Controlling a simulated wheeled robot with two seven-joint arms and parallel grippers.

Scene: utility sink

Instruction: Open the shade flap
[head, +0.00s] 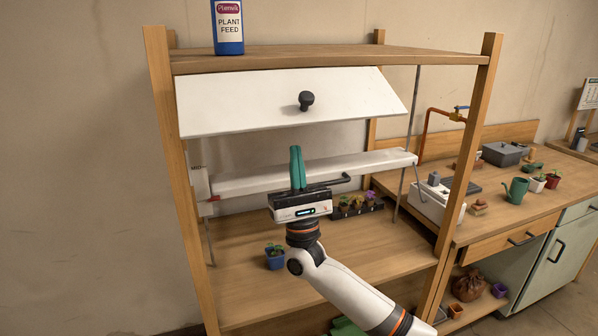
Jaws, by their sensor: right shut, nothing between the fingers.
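The shade flap is a white panel (250,105) hinged under the top shelf of a wooden rack. It is tilted, with its lower edge swung out towards me, and a black round knob (306,100) sits near its middle. My right gripper (296,150) points upward below the flap. Its green fingers are shut and empty, apart from the knob and a little below it. My left gripper is not in view.
A white bar (350,166) crosses the rack behind my right gripper. The top shelf (330,58) holds a blue plant feed bottle (228,28). A blue pot (275,257) and a seedling tray (355,207) stand on the lower shelf. Wooden posts (180,180) bound both sides.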

